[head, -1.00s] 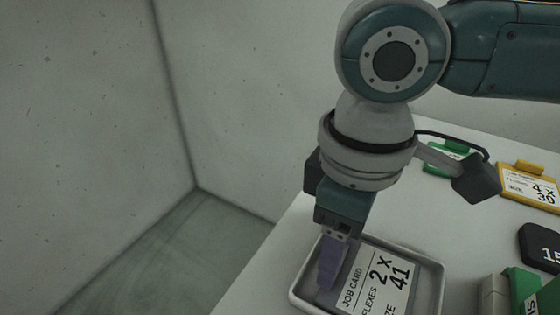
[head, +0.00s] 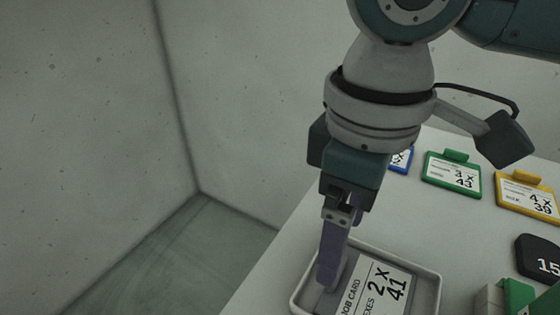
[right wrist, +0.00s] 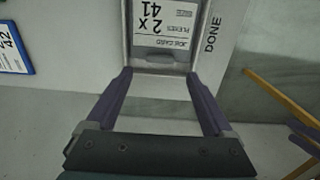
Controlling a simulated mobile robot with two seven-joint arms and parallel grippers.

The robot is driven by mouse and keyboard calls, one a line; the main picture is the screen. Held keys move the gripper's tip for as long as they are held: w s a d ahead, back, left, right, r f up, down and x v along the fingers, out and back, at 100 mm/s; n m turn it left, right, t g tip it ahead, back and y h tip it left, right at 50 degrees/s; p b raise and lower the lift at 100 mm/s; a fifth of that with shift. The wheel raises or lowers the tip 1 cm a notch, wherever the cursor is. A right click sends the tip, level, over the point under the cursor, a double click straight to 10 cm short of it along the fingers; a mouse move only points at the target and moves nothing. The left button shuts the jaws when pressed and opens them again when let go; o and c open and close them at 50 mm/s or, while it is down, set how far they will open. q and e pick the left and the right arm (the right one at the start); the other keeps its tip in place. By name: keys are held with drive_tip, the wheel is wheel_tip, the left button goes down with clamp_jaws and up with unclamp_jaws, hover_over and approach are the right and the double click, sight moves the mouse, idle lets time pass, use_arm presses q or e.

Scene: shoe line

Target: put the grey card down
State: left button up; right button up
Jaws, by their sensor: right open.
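The grey job card (head: 378,290), with a white label reading 2 x 41, lies in a shallow pale tray (head: 408,257) at the table's near left edge. My right gripper (head: 333,270) points down at the tray's left end. In the right wrist view the card (right wrist: 165,20) lies in the tray (right wrist: 160,69), beyond the fingertips. My right gripper (right wrist: 158,75) is open there, with nothing between its purple fingers. The word DONE is printed beside the tray.
A blue card (head: 401,159), a green card (head: 452,176) and a yellow card (head: 527,196) lie along the table's far side. A black block (head: 540,258) and a green and grey object (head: 507,297) are at the right. The table between the tray and the cards is clear.

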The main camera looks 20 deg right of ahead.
wheel_tip(320, 180, up, 7)
drive_tip(key=p, duration=0.1)
idle(0.3)
